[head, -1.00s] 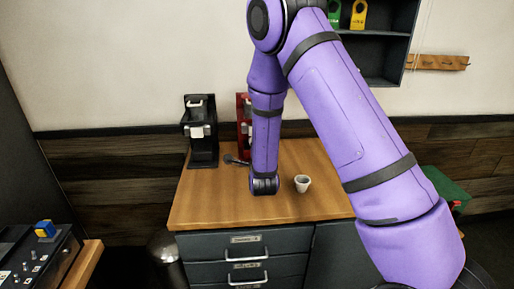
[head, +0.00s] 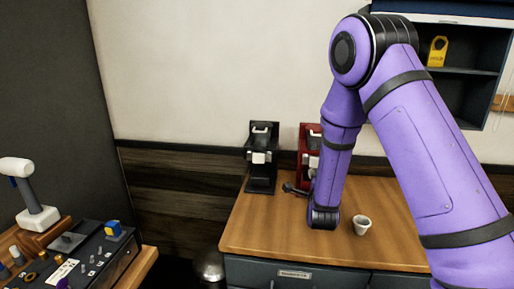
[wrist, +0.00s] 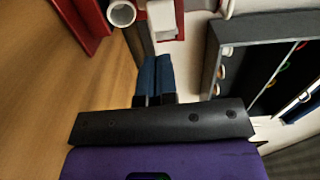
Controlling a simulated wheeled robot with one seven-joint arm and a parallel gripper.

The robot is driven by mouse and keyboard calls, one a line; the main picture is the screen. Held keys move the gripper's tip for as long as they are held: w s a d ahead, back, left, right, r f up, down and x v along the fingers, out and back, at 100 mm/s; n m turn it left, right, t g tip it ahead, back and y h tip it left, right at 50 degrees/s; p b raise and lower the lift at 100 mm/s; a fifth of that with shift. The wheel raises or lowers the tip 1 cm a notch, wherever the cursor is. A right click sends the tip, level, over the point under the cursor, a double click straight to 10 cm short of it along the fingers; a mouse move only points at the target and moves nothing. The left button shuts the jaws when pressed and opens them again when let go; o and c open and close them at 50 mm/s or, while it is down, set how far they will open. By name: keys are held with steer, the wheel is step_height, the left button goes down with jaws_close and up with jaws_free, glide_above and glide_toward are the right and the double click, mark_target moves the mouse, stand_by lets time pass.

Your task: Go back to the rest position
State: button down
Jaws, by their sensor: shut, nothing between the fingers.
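My gripper shows in the wrist view (wrist: 154,80), with its two dark blue fingers side by side and closed on nothing. In the head view my purple arm reaches down over the wooden counter (head: 265,225), and the gripper itself is hidden behind the arm's lower end. A red brewer (head: 308,150) stands partly behind my arm. A black brewer (head: 262,165) stands to its left. A dark-handled tool (head: 294,189) lies on the counter just left of my arm. A small white cup (head: 362,225) stands upright to the right of my arm.
A side bench at lower left carries a black control panel (head: 85,260) with a yellow-blue block (head: 113,230) and a white-headed device (head: 32,195). A dark wall shelf (head: 465,75) with a yellow tag (head: 437,51) hangs at upper right. A rounded metal bin (head: 209,266) stands beside the counter.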

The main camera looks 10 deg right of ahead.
steer(key=s+r+n+g+y, duration=0.3)
steer(key=s+r+n, duration=0.25)
steer(key=r, duration=0.35)
steer(key=s+r+n+g+y, duration=0.25)
steer(key=s+r+n, duration=0.35)
steer(key=r, duration=0.4)
steer(key=s+r+n+g, duration=0.1)
steer(key=s+n+g, duration=0.1)
steer(key=s, duration=0.7)
steer(key=s+d+r+n+g, duration=0.1)
steer(key=s+n, duration=0.3)
steer(key=s, duration=0.5)
steer(key=s+d+r+n+g, duration=0.1)
steer(key=s+r+n+g, duration=0.2)
steer(key=s, duration=0.7)
